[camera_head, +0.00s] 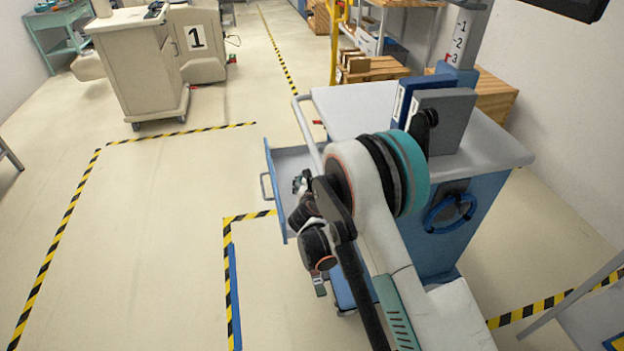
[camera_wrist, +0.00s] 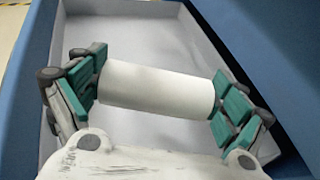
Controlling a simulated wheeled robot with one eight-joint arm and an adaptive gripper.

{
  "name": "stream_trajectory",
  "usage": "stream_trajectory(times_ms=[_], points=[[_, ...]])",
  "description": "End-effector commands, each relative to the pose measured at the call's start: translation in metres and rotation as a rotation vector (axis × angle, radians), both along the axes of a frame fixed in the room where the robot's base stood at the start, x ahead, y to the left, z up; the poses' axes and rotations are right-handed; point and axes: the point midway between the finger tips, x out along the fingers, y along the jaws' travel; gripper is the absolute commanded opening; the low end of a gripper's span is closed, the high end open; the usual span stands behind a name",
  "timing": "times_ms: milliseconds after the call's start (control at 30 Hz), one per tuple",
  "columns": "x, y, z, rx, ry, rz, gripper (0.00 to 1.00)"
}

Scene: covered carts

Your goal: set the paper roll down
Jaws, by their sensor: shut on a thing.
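A white paper roll (camera_wrist: 157,88) lies crosswise between the green-padded fingers of my gripper (camera_wrist: 160,90) in the wrist view. The fingers press on its two ends. The roll is over or inside an open drawer (camera_wrist: 210,35) with a pale grey interior and blue outer walls. I cannot tell whether the roll touches the drawer floor. In the head view my gripper (camera_head: 302,183) is at the open drawer (camera_head: 268,170) of the blue cart, mostly hidden by my arm. The roll cannot be made out there.
The blue cart (camera_head: 465,125) has a grey top with upright dark boxes (camera_head: 440,118) at its right. A beige cart (camera_head: 140,65) stands at the back left. Striped tape marks the floor, which is clear at the left. Wooden crates (camera_head: 370,70) stand behind the cart.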

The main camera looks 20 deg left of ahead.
Motion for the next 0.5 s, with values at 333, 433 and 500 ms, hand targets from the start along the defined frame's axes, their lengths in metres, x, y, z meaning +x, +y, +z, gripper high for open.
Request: stream_trajectory(times_ms=[333,433,500], points=[[0.07,0.042,-0.003,0.0,0.0,0.0,0.64],[0.087,0.053,-0.003,0.0,0.0,0.0,0.64],[0.09,0.055,-0.012,0.0,0.0,0.0,0.64]])
